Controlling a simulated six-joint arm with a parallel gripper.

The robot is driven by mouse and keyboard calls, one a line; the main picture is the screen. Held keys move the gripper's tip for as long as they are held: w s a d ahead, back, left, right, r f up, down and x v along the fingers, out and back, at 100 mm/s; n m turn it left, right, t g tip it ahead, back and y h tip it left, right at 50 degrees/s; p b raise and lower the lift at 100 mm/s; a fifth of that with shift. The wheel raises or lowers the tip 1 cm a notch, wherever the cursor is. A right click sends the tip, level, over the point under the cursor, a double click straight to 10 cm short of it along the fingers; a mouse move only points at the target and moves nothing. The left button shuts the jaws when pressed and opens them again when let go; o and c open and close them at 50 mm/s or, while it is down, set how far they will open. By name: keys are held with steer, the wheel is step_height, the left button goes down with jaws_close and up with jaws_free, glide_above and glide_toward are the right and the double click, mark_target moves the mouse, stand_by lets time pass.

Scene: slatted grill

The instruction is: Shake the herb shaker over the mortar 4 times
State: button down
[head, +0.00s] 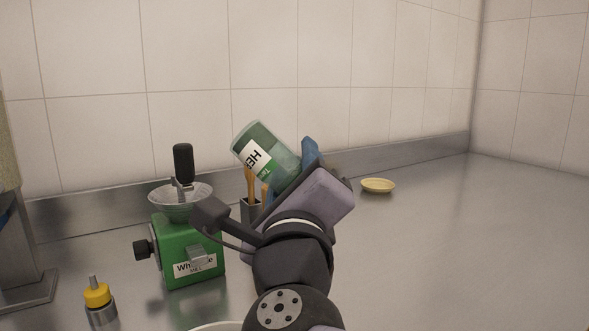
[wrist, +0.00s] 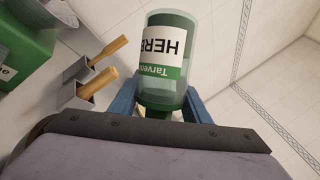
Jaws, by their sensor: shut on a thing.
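The herb shaker (head: 266,154), a clear green jar with a white and green label, is held tilted in the head view, one end pointing up and left. My gripper (head: 300,172) is shut on it; its blue fingers clasp the lower end. In the wrist view the shaker (wrist: 167,58) shows its label upside down, between the blue fingers of my gripper (wrist: 160,105). The shaker's lower end is partly hidden behind my gripper in the head view. A pale rim (head: 216,326) is cut off at the bottom edge; I cannot tell whether it is the mortar.
A green grinder (head: 190,250) with a metal bowl and black handle stands left of my arm. A holder with wooden handles (head: 250,208) is behind the gripper. A yellow-capped bottle (head: 98,300) stands front left, a yellow dish (head: 378,185) back right. The right counter is clear.

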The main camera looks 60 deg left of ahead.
step_height(320, 180, up, 2)
steer(key=shift+p, duration=0.35)
step_height(320, 180, down, 7)
steer(key=b, duration=0.7)
steer(key=shift+f, duration=0.3)
step_height(320, 180, up, 8)
steer(key=p, duration=0.6)
steer(key=shift+f+p, duration=0.2)
steer(key=shift+p, duration=0.2)
